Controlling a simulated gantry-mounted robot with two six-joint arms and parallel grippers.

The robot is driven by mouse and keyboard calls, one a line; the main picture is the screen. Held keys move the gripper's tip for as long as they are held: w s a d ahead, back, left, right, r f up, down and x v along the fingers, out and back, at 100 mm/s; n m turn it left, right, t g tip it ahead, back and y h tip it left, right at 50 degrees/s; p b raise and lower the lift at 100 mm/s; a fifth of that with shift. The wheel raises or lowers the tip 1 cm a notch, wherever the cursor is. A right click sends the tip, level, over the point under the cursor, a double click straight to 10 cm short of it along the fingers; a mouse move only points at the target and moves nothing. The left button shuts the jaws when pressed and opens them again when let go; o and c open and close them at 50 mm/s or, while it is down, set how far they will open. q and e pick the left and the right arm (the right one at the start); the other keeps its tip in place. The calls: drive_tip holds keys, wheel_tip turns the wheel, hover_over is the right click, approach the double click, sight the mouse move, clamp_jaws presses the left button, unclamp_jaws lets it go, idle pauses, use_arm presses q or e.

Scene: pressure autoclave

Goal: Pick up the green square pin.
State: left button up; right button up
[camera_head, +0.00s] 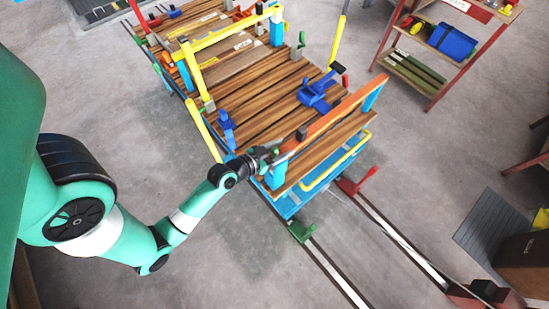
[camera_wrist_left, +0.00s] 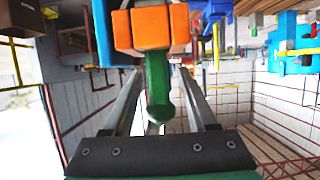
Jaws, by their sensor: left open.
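The green pin (camera_wrist_left: 158,85) shows large in the left wrist view, with a rounded end toward the camera. It sticks out of an orange block (camera_wrist_left: 150,28), the end of the orange bar (camera_head: 330,118) on the cart. My left gripper (camera_head: 274,153) is at the near-left end of that bar. In the left wrist view its two fingers (camera_wrist_left: 160,92) are open, one on each side of the pin, with gaps visible. The pin's far part is hidden by the block. In the head view the pin is small and partly hidden by my gripper. My right gripper is not in view.
The wooden-decked cart (camera_head: 262,100) stands on rails (camera_head: 400,240), with yellow bars (camera_head: 335,42) and blue posts around its edges. A blue clamp (camera_head: 318,94) sits on the deck. A shelf (camera_head: 440,50) with a blue bin stands at the upper right.

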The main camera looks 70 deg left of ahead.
sight(281, 153)
use_arm(q)
clamp_jaws()
idle(0.4)
wheel_tip(281, 153, up, 10)
drive_tip(key=p, duration=0.3)
drive_tip(key=shift+p, duration=0.4)
